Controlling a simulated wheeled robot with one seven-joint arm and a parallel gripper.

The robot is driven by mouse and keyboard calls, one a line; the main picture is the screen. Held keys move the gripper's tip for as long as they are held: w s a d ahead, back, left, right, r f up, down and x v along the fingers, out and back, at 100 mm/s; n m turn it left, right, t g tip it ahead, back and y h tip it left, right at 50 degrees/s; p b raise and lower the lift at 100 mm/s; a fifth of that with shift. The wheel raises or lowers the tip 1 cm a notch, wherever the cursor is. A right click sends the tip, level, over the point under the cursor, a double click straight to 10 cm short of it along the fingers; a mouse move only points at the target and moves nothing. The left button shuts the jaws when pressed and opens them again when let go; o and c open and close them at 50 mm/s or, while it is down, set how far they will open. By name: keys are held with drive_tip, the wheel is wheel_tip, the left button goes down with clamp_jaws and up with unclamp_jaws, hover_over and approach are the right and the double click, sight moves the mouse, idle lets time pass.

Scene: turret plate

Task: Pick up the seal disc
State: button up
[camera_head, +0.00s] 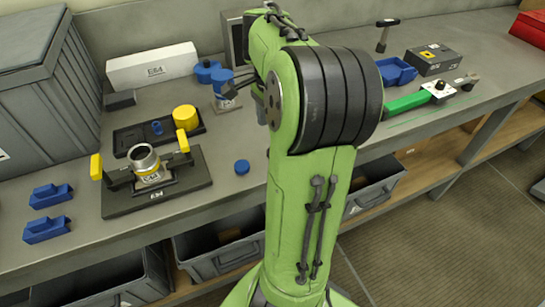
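A small blue disc (242,167), which may be the seal disc, lies flat on the grey bench to the right of the black turret plate (190,190). No label on it can be read. My green arm stands in front of the bench and hides part of it. My gripper (232,90) is small and dark in this view, beyond the disc toward the back of the bench. It is close to a blue, grey-based part (222,82); I cannot tell whether they touch. The finger gap is too small to make out.
A metal ring fixture (144,158) with yellow-ended clamps stands on the turret plate. Behind it, a black tray (130,138) holds a yellow cylinder (186,118). Blue blocks (48,228) lie front left. A green-handled tool (408,102) lies right. Bench around the disc is clear.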

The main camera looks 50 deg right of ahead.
wheel_tip(320, 180, down, 8)
drive_tip(key=b, duration=0.2)
drive_tip(key=shift+s+d+r+b, duration=0.15)
drive_tip(key=shift+r+b, duration=0.05)
drive_tip(key=shift+b, duration=0.15)
drive_tip(key=shift+r, duration=0.1)
drive_tip(key=c, duration=1.1)
